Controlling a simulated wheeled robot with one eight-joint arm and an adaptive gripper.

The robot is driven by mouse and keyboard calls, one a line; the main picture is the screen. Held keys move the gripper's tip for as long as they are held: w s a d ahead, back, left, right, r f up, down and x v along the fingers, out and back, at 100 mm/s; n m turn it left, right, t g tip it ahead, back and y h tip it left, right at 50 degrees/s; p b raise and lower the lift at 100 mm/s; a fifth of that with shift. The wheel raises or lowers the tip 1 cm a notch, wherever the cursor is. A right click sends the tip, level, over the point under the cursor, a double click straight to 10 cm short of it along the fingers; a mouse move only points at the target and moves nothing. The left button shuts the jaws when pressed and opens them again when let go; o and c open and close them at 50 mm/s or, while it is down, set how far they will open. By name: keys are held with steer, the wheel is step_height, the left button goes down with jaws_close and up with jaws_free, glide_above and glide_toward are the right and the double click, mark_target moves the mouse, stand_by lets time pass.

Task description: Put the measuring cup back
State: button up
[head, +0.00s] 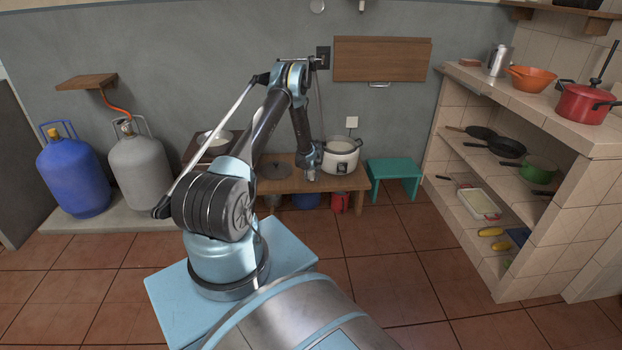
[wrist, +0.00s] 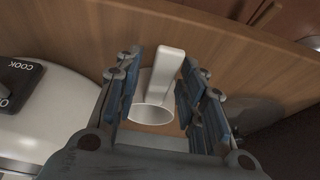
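A white measuring cup (wrist: 153,113) with a flat handle (wrist: 167,66) shows in the wrist view, its open mouth facing the camera and its handle pointing toward the top of the picture. My gripper (wrist: 160,72) is open, with one blue-padded finger on each side of the cup and handle. I cannot tell whether either finger touches it. In the head view my gripper (head: 311,176) is low over the wooden bench, just left of the white rice cooker (head: 340,164); the cup cannot be made out there. The cooker also shows in the wrist view (wrist: 65,112).
A green stool (head: 394,168) stands right of the bench. Tiled shelves (head: 520,208) with pans line the right side. Two gas cylinders (head: 75,178) stand at left.

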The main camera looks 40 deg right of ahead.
steer(key=shift+r, duration=0.1)
steer(key=v, duration=1.2)
steer(key=w+a+r+n+y, duration=0.1)
steer(key=w+a+r, duration=0.2)
steer(key=a+r, duration=0.55)
steer(key=w+a+r+n, duration=0.1)
steer(key=w+a+r, duration=0.3)
steer(key=a+r, duration=0.5)
steer(key=s+a+r+n, duration=0.1)
steer(key=s+a+r, duration=0.2)
steer(key=a+r, duration=1.45)
steer(key=s+a+r+n+g+y, duration=0.1)
steer(key=s+a+r, duration=0.1)
steer(key=s+a, duration=0.65)
steer(key=s+a+r+n, duration=0.1)
steer(key=s+a+r, duration=0.35)
steer(key=a, duration=0.75)
steer(key=s+a+f, duration=0.2)
steer(key=s+a, duration=0.1)
steer(key=s, duration=0.4)
steer(key=s+a+f+n, duration=0.1)
steer(key=s+a+f, duration=0.2)
steer(key=s, duration=0.3)
steer(key=s+a+f+n, duration=0.1)
steer(key=s+a+f, duration=0.2)
steer(key=s, duration=0.4)
steer(key=shift+s+a+f+g+y, duration=0.15)
steer(key=shift+s+a+g+y, duration=0.15)
steer(key=shift+a, duration=0.5)
